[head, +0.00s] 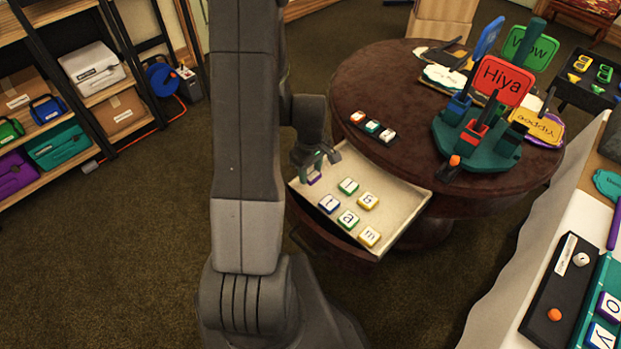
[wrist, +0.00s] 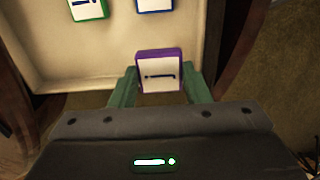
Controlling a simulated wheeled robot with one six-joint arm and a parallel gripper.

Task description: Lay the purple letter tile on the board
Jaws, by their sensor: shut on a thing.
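The purple letter tile (wrist: 160,72), white-faced with one dark stroke, is between the green fingers of my gripper (wrist: 160,88), which is shut on it. In the head view, my gripper (head: 317,169) holds the purple tile (head: 314,181) at the left edge of the open drawer (head: 408,222); its exact height is unclear. Several green, blue and yellow tiles lie in the drawer, including a green tile (head: 348,186) and a blue tile (head: 328,204).
The round brown table (head: 395,95) carries a small tile rack (head: 372,127) and a green stand (head: 478,150) with upright signs. A black panel (head: 548,310) lies beside the teal board on the white-covered counter. Shelves (head: 75,100) stand at the left. Carpet is clear at lower left.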

